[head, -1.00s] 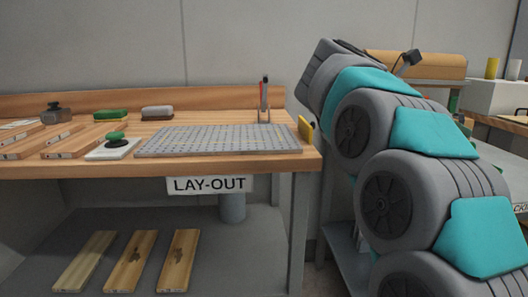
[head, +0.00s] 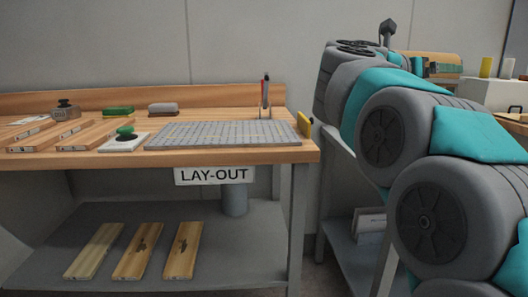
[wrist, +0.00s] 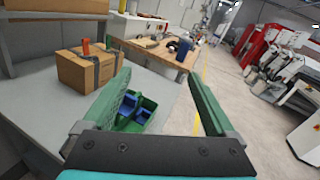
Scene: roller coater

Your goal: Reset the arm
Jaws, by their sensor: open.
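My gripper (wrist: 158,100) shows in the wrist view with its two green fingers spread wide apart. It is open and nothing is between the fingers. It points out over a grey table (wrist: 35,110) and the floor beyond. In the head view my grey and teal arm fills the right side, to the right of the wooden bench; the fingertips cannot be made out there.
The lay-out bench (head: 215,158) bears a grey perforated plate (head: 225,134), wooden boards and blocks. Several planks (head: 138,250) lie on its lower shelf. In the wrist view a cardboard box (wrist: 85,70) and green bin (wrist: 135,115) stand near the left finger. Open floor (wrist: 230,90) lies right.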

